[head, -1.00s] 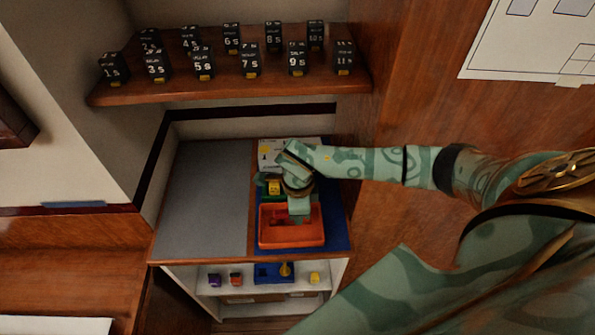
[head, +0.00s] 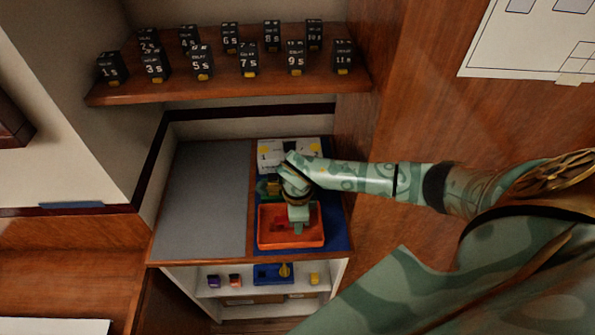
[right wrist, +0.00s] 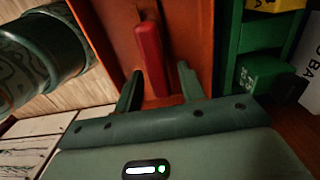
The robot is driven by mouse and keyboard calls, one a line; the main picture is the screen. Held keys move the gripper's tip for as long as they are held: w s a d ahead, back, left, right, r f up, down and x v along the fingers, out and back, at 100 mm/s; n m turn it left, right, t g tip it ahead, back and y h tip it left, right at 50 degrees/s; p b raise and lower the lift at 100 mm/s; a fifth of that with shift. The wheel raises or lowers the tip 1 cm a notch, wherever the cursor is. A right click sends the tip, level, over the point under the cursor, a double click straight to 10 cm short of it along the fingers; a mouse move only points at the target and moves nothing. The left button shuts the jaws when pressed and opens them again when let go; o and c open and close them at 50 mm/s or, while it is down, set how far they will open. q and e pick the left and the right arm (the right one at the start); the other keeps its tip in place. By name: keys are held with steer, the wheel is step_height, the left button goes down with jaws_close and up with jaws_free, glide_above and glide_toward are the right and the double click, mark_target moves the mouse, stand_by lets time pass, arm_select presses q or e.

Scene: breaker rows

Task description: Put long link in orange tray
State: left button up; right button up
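The orange tray (head: 262,241) stands at the front of the blue mat, on the right part of the counter. My right gripper (head: 298,228) points down into it from above. In the right wrist view, a red bar, which looks like the long link (right wrist: 150,50), lies in the orange tray (right wrist: 195,25). The two green fingers of my right gripper (right wrist: 160,88) stand apart on either side of its near end, with narrow gaps showing. The gripper looks open. My left gripper is not in view.
A green bin (right wrist: 265,75) stands beside the tray. A white numbered panel (head: 272,152) lies behind, and the grey counter half (head: 205,195) is clear. Black relay blocks (head: 249,60) stand on the upper shelf (head: 215,90). Small coloured things sit on the shelf below.

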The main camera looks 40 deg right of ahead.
step_height(320, 180, up, 12)
steer(key=p, duration=1.1)
steer(key=shift+r, duration=0.15)
